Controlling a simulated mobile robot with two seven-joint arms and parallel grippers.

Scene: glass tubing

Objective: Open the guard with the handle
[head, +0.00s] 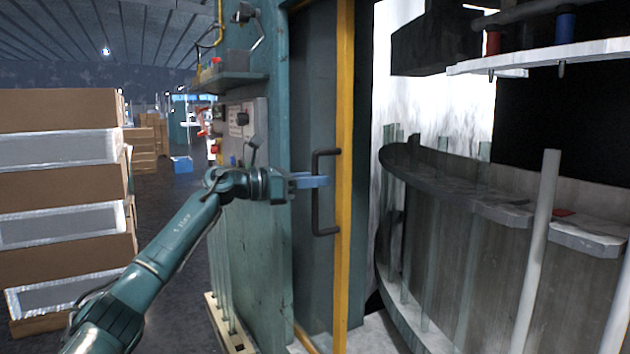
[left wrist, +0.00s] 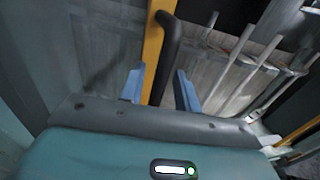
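The guard (head: 313,95) is a grey, see-through-looking panel with a yellow edge post (head: 345,120) in the head view. Its dark, upright bow-shaped handle (head: 322,230) sits just left of the yellow post, and it also shows in the left wrist view (left wrist: 169,42). My left gripper (head: 318,181) is at the middle of the handle. In the left wrist view its two blue fingers (left wrist: 160,88) stand apart on either side of the handle bar, with gaps visible, so it looks open around the bar. My right gripper is not in view.
Right of the yellow post stands a curved grey machine drum (head: 460,220) with upright pale tubes (head: 540,240). A teal cabinet wall (head: 250,270) is left of the guard. Stacked boxes (head: 65,185) stand at far left, with open floor (head: 175,215) between.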

